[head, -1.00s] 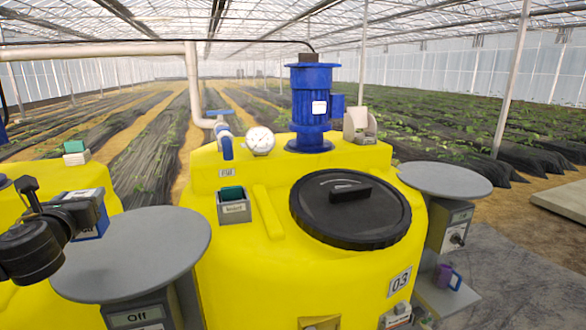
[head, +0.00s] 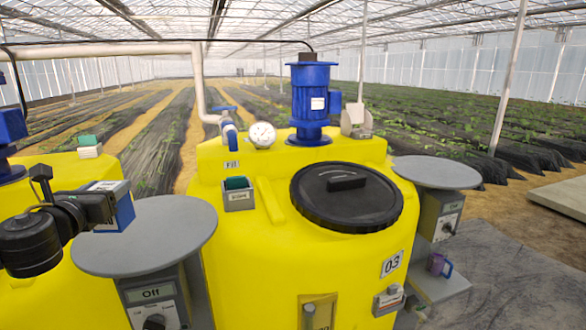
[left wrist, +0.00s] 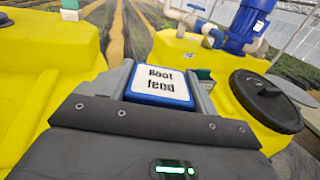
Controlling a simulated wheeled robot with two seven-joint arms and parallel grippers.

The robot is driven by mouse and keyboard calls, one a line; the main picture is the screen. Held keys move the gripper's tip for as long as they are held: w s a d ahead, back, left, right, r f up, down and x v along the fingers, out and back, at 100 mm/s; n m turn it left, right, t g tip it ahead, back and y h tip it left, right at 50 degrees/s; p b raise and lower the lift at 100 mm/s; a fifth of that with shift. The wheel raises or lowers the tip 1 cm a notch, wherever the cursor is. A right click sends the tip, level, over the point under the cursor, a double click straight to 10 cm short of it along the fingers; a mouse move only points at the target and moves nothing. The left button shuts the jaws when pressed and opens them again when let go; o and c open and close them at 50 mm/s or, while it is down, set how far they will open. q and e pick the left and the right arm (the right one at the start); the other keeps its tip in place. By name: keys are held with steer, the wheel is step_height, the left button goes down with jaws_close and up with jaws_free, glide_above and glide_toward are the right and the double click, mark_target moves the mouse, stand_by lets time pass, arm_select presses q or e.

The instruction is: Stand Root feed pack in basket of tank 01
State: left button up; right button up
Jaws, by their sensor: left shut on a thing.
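The Root feed pack (head: 123,212) is a blue box with a white face. My left gripper (head: 108,206) is shut on it and holds it up at the left, over the yellow left tank. In the left wrist view the pack (left wrist: 160,86) sits between the two grey fingers, its label "Root feed" facing the camera. The tank in the middle (head: 270,265) is marked 03. A small grey basket (head: 239,201) on its top holds a green item. I see no tank marked 01. My right gripper is not in view.
A round grey table (head: 160,240) with an "Off" control box below stands right of the pack. Tank 03 has a black lid (head: 347,198), a blue motor (head: 312,105) and a gauge (head: 262,135).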

arm_select(q)
steer(key=s+d+f+m+g+h+b, duration=0.1)
steer(key=s+d+f+m+h+b, duration=0.2)
steer(key=d+f+h, duration=0.35)
steer(key=s+d+f+m+g+h+b, duration=0.1)
steer(key=s+d+f+m+h+b, duration=0.2)
steer(key=d+f, duration=0.6)
steer(key=s+d+f+b, duration=0.1)
steer(key=s+f, duration=0.4)
steer(key=f, duration=0.5)
steer(key=s+d+f+b, duration=0.1)
steer(key=s+f+b, duration=0.2)
steer(key=f, duration=0.8)
steer(key=shift+s+f+m+b, duration=0.3)
steer(key=shift+s+b, duration=0.05)
steer(key=shift+s, duration=0.75)
steer(key=shift+d+h, duration=0.1)
steer(key=shift+h, duration=0.15)
